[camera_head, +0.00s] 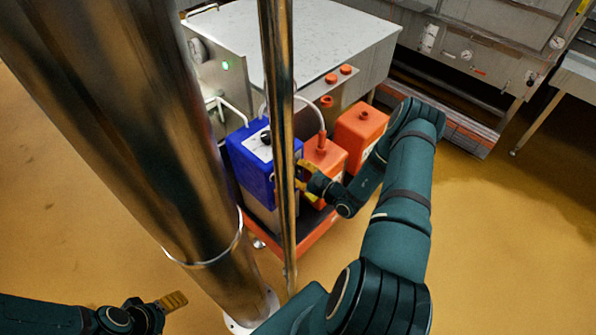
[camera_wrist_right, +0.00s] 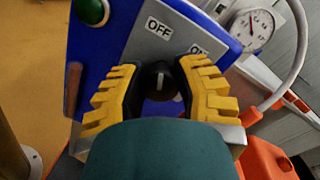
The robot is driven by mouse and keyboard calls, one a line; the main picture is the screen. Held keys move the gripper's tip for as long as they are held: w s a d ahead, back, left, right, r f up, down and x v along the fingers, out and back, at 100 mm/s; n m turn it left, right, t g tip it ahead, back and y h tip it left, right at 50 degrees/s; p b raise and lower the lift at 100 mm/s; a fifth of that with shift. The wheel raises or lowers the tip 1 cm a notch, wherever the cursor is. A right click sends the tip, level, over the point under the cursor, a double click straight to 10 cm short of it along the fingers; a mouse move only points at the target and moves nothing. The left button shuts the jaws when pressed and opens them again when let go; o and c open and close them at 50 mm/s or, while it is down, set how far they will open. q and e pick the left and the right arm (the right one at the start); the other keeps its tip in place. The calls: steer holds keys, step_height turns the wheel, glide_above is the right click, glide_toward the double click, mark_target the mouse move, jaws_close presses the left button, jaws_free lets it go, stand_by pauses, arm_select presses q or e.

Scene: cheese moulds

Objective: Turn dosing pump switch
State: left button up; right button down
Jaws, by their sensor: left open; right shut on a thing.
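The blue dosing pump (camera_head: 250,165) stands on an orange-based cart, partly hidden by a shiny pole. In the right wrist view its blue panel (camera_wrist_right: 100,50) carries a round black switch (camera_wrist_right: 158,82) with a white pointer line, pointing roughly up in the picture. An OFF label (camera_wrist_right: 158,27) sits above the switch; the ON label (camera_wrist_right: 199,49) is partly hidden by a finger. My right gripper (camera_wrist_right: 163,88) has its yellow fingers shut on the switch from both sides; it also shows in the head view (camera_head: 304,180). My left gripper (camera_head: 171,302) is open, low at the bottom left, away from the pump.
Two orange canisters (camera_head: 325,158) (camera_head: 360,132) stand right of the pump. A white hose (camera_head: 316,112) runs to the nearer one. A steel-topped machine (camera_head: 300,45) with a green light is behind. A thick steel column (camera_head: 125,120) blocks the left. The yellow floor (camera_head: 500,240) at right is clear.

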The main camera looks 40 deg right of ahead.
steer(key=m, duration=0.5)
steer(key=shift+m+t, duration=0.3)
steer(key=m, duration=0.5)
steer(key=shift+h, duration=0.4)
steer(key=shift+r+m, duration=0.1)
steer(key=shift+m, duration=0.3)
steer(key=c, duration=0.6)
jaws_free()
steer(key=s+d+f, duration=0.1)
steer(key=s, duration=1)
steer(key=shift+s+d, duration=0.35)
steer(key=shift+s, duration=0.05)
steer(key=shift+f, duration=0.1)
